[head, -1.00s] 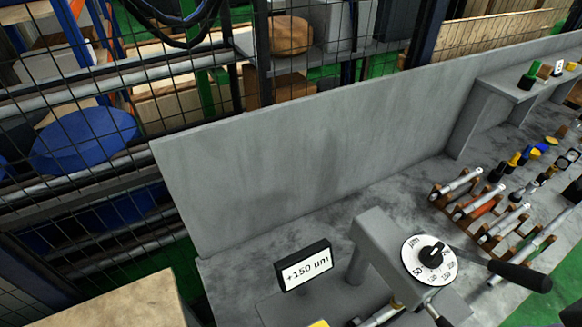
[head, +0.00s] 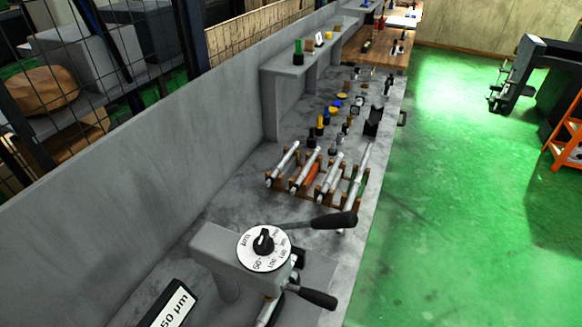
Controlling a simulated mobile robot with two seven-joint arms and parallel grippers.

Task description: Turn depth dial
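The depth dial (head: 264,249) is a round white disc with black markings in µm and a black knob at its centre. It sits on top of a grey machine head (head: 216,249) at the lower middle of the head view. Two black-handled levers stick out beside it, one upper right (head: 334,222) and one lower right (head: 318,298). A black-framed sign (head: 172,308), cut off by the bottom edge, shows "50 µm" in its visible part. Neither of my grippers is in view.
A rack of rods (head: 320,180) stands behind the dial on the grey bench. Several small coloured parts and a grey shelf (head: 300,66) are farther back. A grey wall panel (head: 120,190) runs along the left. Green floor (head: 470,200) is open on the right.

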